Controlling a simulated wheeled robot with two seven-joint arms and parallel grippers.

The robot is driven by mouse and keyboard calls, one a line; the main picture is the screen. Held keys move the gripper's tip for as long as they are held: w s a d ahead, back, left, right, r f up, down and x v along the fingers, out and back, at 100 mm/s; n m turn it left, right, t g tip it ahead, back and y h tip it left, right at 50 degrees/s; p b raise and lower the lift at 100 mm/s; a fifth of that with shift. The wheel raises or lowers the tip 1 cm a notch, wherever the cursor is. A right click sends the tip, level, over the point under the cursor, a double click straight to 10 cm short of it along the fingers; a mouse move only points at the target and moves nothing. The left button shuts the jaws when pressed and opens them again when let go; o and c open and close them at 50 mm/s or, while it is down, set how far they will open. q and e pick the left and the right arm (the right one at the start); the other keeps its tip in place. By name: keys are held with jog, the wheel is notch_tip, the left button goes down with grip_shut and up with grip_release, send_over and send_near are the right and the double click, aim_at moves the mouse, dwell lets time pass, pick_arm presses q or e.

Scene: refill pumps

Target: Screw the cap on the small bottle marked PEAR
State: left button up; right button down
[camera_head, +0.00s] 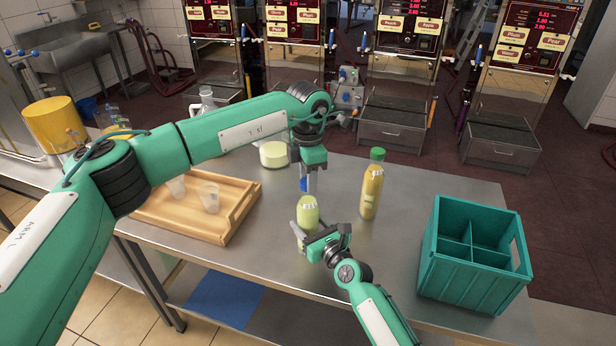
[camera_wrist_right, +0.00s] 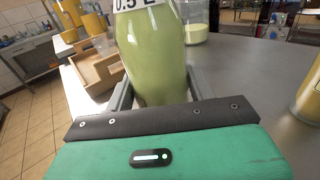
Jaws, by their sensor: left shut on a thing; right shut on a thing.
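The small bottle (camera_head: 307,212), filled with pale yellow-green liquid, stands upright near the middle of the steel table. In the right wrist view the bottle (camera_wrist_right: 152,55) shows a white label reading 0.5 L; I cannot read PEAR on it. My right gripper (camera_head: 302,236) is shut around its lower body, with a finger on each side in the right wrist view. My left gripper (camera_head: 308,180) points down just above the bottle and is shut on a blue cap (camera_head: 304,185). The cap appears apart from the bottle's mouth; the exact gap and alignment are hard to tell.
A taller yellow bottle with a green cap (camera_head: 372,190) stands close on the right. A teal divided crate (camera_head: 440,262) is at the table's right. A wooden tray (camera_head: 231,222) with cups is on the left. A jar (camera_head: 274,155) stands behind the left gripper.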

pick_arm(q)
jog(key=m, duration=0.7)
jog(key=o, duration=1.1)
jog(key=shift+o, duration=0.2)
notch_tip(320, 180, up, 12)
pick_arm(e)
jog(key=shift+c, duration=2.1)
grip_release()
